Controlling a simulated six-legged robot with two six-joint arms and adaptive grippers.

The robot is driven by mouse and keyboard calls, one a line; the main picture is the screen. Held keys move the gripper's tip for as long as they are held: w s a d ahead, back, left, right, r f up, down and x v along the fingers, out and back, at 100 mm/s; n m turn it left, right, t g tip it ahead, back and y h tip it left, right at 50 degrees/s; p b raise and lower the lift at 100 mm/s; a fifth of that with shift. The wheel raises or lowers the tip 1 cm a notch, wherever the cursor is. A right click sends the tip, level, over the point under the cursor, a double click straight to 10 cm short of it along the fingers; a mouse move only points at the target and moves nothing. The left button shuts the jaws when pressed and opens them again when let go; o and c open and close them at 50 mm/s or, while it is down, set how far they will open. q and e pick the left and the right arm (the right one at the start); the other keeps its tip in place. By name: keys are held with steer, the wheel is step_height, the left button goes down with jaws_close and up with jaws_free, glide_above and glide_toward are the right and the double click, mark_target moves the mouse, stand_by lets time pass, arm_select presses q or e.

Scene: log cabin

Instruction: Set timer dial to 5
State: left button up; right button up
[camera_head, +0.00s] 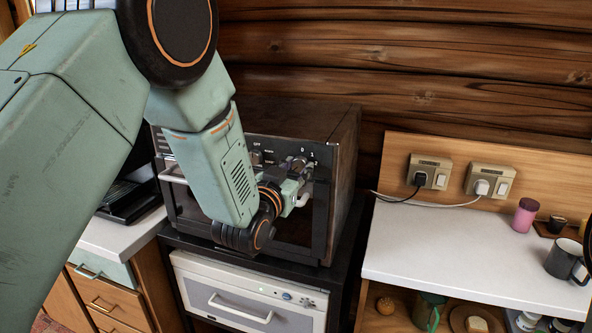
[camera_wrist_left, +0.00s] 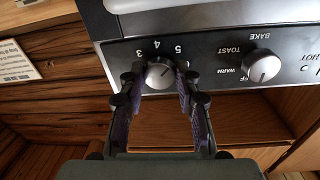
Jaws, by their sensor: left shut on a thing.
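The toaster oven (camera_head: 338,150) stands on a dark stand against the log wall, its control panel facing me. The timer dial (camera_wrist_left: 158,74) is a round silver knob with the numbers 3, 4 and 5 upside down around it in the left wrist view. My left gripper (camera_wrist_left: 157,82) is shut on the timer dial, with a finger on each side of it. I cannot tell exactly which number the dial points to. In the head view my left gripper (camera_head: 299,182) is at the panel, just by the dial (camera_head: 298,163). My right gripper is not in view.
A second silver knob (camera_wrist_left: 261,66), marked WARM, TOAST and BAKE, sits beside the timer dial. A white appliance (camera_head: 240,292) is below the oven. A white counter (camera_head: 440,250) with a pink cup (camera_head: 525,214) and dark mug (camera_head: 566,260) is at right.

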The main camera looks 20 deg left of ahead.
arm_select(q)
steer(key=o, duration=1.1)
steer(key=shift+o, duration=0.2)
steer(key=s+a, duration=0.1)
steer(key=s, duration=1.1)
